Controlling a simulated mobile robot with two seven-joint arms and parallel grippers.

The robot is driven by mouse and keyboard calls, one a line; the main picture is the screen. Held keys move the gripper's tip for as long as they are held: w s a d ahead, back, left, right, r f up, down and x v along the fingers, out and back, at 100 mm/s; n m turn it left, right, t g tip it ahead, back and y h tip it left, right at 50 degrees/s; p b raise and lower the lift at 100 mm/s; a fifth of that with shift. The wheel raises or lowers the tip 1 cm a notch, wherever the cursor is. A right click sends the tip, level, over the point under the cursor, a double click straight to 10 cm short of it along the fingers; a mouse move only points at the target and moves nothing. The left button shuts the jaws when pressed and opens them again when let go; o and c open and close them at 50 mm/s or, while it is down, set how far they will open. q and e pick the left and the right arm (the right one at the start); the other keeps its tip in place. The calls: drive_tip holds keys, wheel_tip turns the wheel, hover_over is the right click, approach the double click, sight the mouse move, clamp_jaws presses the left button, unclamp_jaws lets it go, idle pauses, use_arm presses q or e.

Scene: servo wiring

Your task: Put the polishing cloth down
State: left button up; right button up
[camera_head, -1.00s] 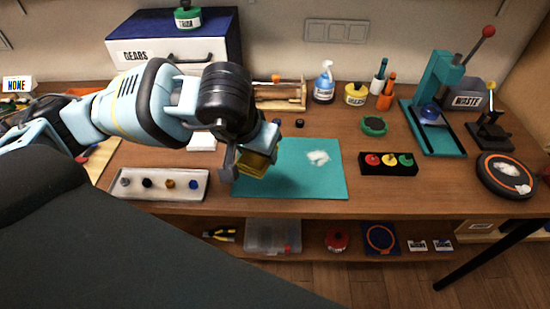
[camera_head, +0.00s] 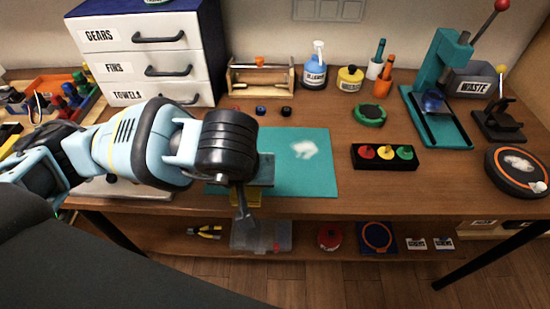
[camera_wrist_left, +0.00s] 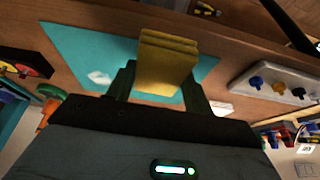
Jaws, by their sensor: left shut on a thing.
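The folded yellow polishing cloth (camera_wrist_left: 167,66) is between the two fingers of my left gripper (camera_wrist_left: 158,85) in the left wrist view. In the head view my left gripper (camera_head: 246,200) is shut on the cloth (camera_head: 244,198) at the front left part of the teal mat (camera_head: 312,172). Fingers and wrist hide most of the cloth there. I cannot tell whether the cloth touches the mat or hangs just above it. The mat also shows in the left wrist view (camera_wrist_left: 75,48). My right gripper is not in view.
A white smudge (camera_head: 304,149) lies on the mat's back part. A black block with red, yellow and green knobs (camera_head: 384,157) stands right of the mat. A pale tray (camera_wrist_left: 268,73) with several small pegs is beside the mat. The mat's right side is free.

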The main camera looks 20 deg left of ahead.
use_arm(q)
drive_tip(key=shift+w+r, duration=0.1)
approach(273, 146)
drive_tip(key=shift+a+p+x, duration=0.2)
drive_tip(key=shift+p+x, duration=0.15)
drive_tip(key=shift+x, duration=0.6)
drive_tip(key=shift+w, duration=0.3)
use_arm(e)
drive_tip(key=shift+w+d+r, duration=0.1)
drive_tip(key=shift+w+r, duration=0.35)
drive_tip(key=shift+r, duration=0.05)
use_arm(q)
drive_tip(key=shift+w, duration=0.1)
drive_tip(key=shift+w, duration=0.25)
wheel_tip(273, 146, down, 3)
drive_tip(key=shift+f, duration=0.3)
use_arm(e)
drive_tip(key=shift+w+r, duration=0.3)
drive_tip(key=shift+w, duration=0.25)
use_arm(q)
drive_tip(key=shift+f, duration=0.1)
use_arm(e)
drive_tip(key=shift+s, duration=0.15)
